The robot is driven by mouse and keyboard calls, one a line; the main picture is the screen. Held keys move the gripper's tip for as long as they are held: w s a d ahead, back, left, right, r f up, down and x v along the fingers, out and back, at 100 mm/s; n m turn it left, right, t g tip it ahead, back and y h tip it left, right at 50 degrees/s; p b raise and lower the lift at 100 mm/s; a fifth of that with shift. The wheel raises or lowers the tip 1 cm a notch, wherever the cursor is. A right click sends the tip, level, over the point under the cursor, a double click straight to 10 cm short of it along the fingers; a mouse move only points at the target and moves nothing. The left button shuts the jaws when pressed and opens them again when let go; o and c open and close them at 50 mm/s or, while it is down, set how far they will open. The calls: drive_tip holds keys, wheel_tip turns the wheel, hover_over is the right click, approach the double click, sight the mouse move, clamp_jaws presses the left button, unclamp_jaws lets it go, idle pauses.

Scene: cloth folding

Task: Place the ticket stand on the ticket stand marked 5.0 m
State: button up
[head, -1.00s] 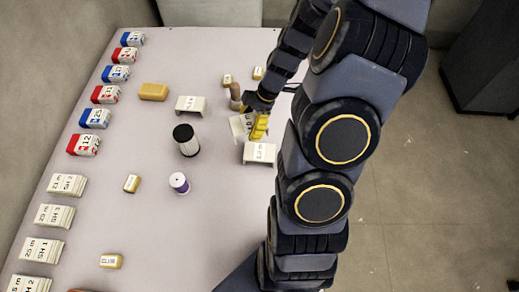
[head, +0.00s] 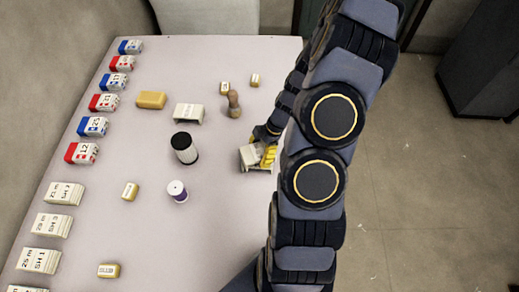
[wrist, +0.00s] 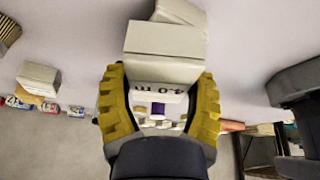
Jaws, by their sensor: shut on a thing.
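My gripper (wrist: 160,85) has yellow ribbed fingers and is shut on a white ticket stand (wrist: 163,68). Its printed face seems to read "4.0 m", upside down in the wrist view. In the head view my gripper (head: 264,152) is at the table's right edge, partly behind my arm. A second white stand (wrist: 178,13) shows just beyond the held one in the wrist view; its marking is hidden. In the head view the two overlap at the gripper, and I cannot tell whether they touch. Another white stand (head: 188,113) stands left of the gripper.
A wooden stamp (head: 234,103), a black-and-white cylinder (head: 184,148) and a purple-and-white spool (head: 177,191) stand on the table (head: 215,225). A tan block (head: 151,100) lies farther back. Boxes and card stacks (head: 52,225) line the left edge. The front middle is clear.

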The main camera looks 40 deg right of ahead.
drive_tip(key=o, duration=1)
drive_tip(key=shift+f, duration=0.1)
drive_tip(key=shift+o, duration=0.2)
drive_tip(key=v, duration=1.2)
drive_tip(key=s+a+r+m+g+h, duration=0.1)
drive_tip(key=a+r+m, duration=0.2)
drive_tip(key=a+r, duration=0.35)
drive_tip(key=s+a+r+m+g, duration=0.15)
drive_tip(key=a+r, duration=0.25)
drive_tip(key=a, duration=0.5)
drive_tip(key=s+a+r+m+h, duration=0.3)
drive_tip(key=s+a+m, duration=0.3)
drive_tip(key=s+m, duration=0.3)
drive_tip(key=shift+s+r+g, duration=0.35)
drive_tip(key=shift+r+g, duration=0.05)
drive_tip(key=shift+g, duration=0.05)
